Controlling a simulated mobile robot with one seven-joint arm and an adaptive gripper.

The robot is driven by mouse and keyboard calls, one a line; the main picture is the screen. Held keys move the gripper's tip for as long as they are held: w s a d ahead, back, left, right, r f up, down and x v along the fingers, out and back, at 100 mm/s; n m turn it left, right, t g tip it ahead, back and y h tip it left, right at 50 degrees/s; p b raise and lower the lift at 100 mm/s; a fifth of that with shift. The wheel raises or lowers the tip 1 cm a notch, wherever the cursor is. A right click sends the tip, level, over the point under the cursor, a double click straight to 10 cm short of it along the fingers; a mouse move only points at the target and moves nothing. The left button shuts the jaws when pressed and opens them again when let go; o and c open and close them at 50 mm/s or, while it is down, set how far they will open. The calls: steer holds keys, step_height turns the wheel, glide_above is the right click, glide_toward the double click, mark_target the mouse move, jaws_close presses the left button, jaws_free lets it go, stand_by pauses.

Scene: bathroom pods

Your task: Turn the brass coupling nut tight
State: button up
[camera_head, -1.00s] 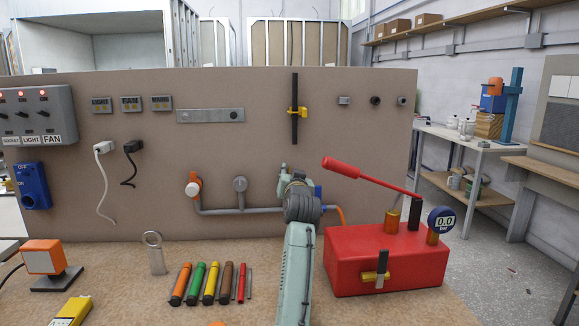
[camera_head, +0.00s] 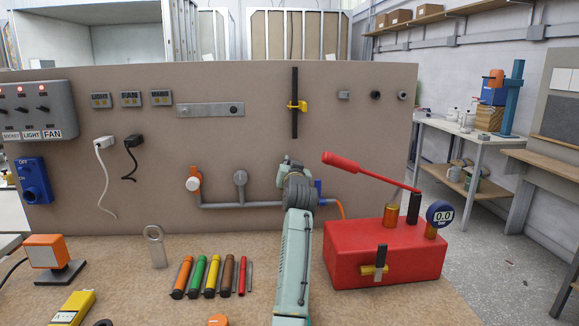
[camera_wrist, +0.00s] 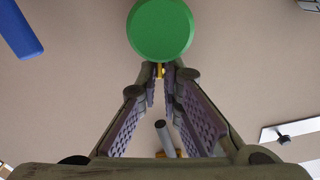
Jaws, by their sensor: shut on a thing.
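My gripper (camera_wrist: 160,88) is at the right end of the grey pipe on the upright panel; my arm hides most of this spot in the head view. In the wrist view its two ribbed fingers converge on a small brass-yellow piece (camera_wrist: 159,71), apparently the coupling nut, mostly hidden by the fingertips. A large green round part (camera_wrist: 160,30) lies just beyond the fingertips. The grey pipe (camera_head: 222,205) carries an orange-and-white valve knob (camera_head: 194,183) and a grey knob (camera_head: 240,178). The nut's thread and seating cannot be seen.
A red pump box (camera_head: 350,262) with a red lever (camera_head: 370,173) and a gauge reading 0.0 (camera_head: 440,214) stands right of my arm. Several coloured tools (camera_head: 213,276) and a grey ring-topped tag (camera_head: 155,245) are left. A yellow clamp (camera_head: 300,106) is above.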

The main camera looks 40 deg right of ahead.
steer(key=shift+d+m, duration=0.1)
steer(key=shift+m, duration=0.2)
jaws_close()
steer(key=shift+s+d+f+m, duration=0.4)
steer(key=shift+f+m, duration=0.35)
steer(key=shift+m, duration=1.7)
steer(key=shift+s+d+f+m, duration=0.2)
steer(key=shift+d+f+m, duration=0.45)
steer(key=shift+m, duration=1.75)
steer(key=shift+s+d+f+m, duration=0.3)
steer(key=shift+f+m, duration=0.55)
steer(key=shift+m, duration=1.6)
steer(key=o, duration=0.6)
jaws_free()
steer(key=v, duration=1.2)
